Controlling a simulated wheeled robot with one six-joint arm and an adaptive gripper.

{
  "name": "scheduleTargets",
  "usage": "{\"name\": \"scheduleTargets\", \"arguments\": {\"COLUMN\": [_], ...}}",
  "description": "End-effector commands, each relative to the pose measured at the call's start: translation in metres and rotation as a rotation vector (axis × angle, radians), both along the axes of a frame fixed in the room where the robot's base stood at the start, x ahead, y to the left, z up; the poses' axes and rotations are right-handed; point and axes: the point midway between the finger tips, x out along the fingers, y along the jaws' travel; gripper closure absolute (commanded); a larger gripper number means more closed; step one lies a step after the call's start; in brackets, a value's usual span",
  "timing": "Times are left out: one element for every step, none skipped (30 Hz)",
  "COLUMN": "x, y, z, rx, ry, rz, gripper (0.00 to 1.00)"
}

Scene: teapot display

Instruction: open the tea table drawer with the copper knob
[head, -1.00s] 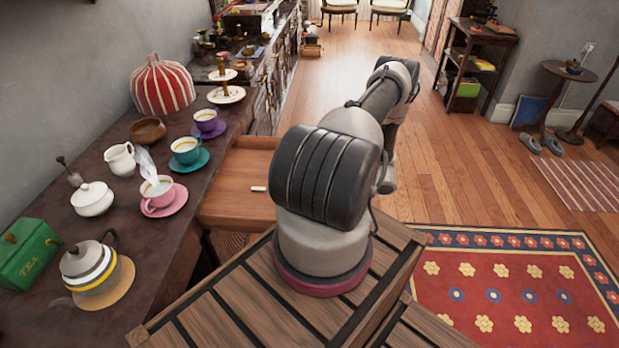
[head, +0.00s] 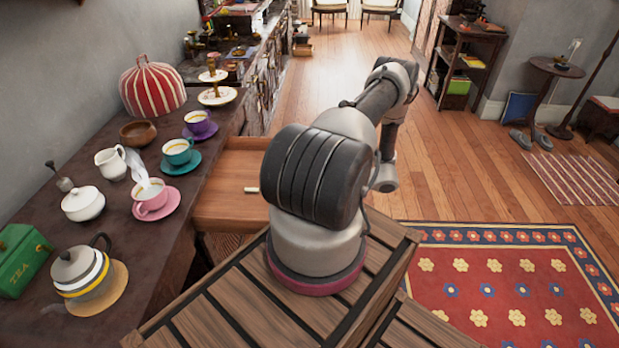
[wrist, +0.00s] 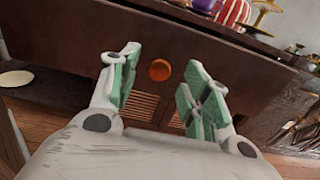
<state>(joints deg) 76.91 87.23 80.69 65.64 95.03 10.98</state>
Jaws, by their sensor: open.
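The tea table (head: 100,228) runs along the left of the head view. Its drawer (head: 232,205) stands open, pulled out to the right, with lighter wood inside and a small pale stick (head: 251,190) in it. In the wrist view, the round copper knob (wrist: 159,70) sits on a dark wooden front (wrist: 75,45). My gripper (wrist: 160,80) is open, with a green-padded finger on each side of the knob in the picture. The fingers do not touch the knob, and I cannot tell how deep it lies between them. The head view does not show the gripper.
Cups on saucers, a teapot (head: 82,272), a green tea tin (head: 20,262) and a red striped cozy (head: 152,88) stand on the table. A slatted wooden surface (head: 215,300) lies below my arm. Open floor and a red rug (head: 500,290) lie to the right.

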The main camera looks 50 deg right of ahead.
Motion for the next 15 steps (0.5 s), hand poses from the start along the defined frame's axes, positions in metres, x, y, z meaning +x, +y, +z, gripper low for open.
{"name": "scheduleTargets", "arguments": {"x": [-0.010,-0.015,-0.023,-0.028,-0.033,-0.040,-0.045,-0.049,-0.055,-0.058,-0.061,-0.064,-0.067,-0.068,-0.070], "y": [-0.008,-0.012,-0.018,-0.022,-0.026,-0.031,-0.035,-0.038,-0.042,-0.045,-0.048,-0.050,-0.052,-0.053,-0.055], "z": [0.000,0.000,0.000,0.000,-0.001,-0.001,-0.001,-0.001,-0.001,-0.001,-0.001,0.000,0.000,0.000,0.000], "rx": [-0.001,-0.002,-0.002,-0.002,-0.001,-0.001,-0.002,-0.001,0.000,-0.001,-0.001,0.000,0.000,0.000,0.000], "ry": [0.000,-0.001,-0.001,-0.001,0.000,-0.001,-0.001,-0.001,0.000,-0.001,-0.001,-0.001,-0.001,-0.001,0.000], "rz": [-0.004,-0.004,-0.004,-0.003,-0.004,-0.004,-0.002,-0.002,-0.003,-0.002,-0.001,-0.001,-0.001,-0.001,-0.001], "gripper": [0.53,0.53,0.53,0.53,0.53,0.53,0.53,0.53,0.53,0.53,0.53,0.53,0.53,0.53,0.53]}}
